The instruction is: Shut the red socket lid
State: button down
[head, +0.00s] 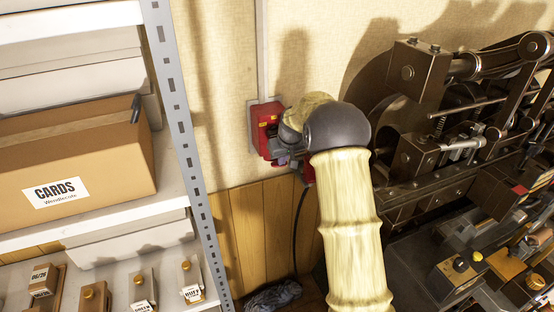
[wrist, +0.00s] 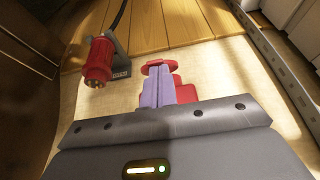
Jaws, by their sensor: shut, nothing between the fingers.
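The red socket (head: 265,122) is on the wall, left of my arm in the head view. In the wrist view its red body (wrist: 184,92) shows beyond my fingers, partly hidden by them. A rounded red part (wrist: 158,67), which may be the lid, shows just past the fingertips. I cannot tell how far the lid stands open. My gripper (wrist: 158,80) is shut and empty, its two pale fingers together in front of the socket. In the head view my gripper (head: 284,153) is at the socket's lower right; whether it touches is unclear.
A red plug (wrist: 98,62) on a dark cable sits beside the socket in the wrist view. A metal shelf rack (head: 182,120) with a cardboard box (head: 95,150) stands at the left. A large dark press (head: 420,150) stands close at the right. Wood panelling (head: 262,225) lines the lower wall.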

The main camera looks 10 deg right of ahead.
jog(key=shift+s+d+f+t+b, duration=0.25)
jog(key=shift+d+t+b, duration=0.05)
jog(key=shift+b, duration=0.85)
jog(key=shift+w+a+f+b, duration=0.1)
jog(key=shift+b, duration=0.5)
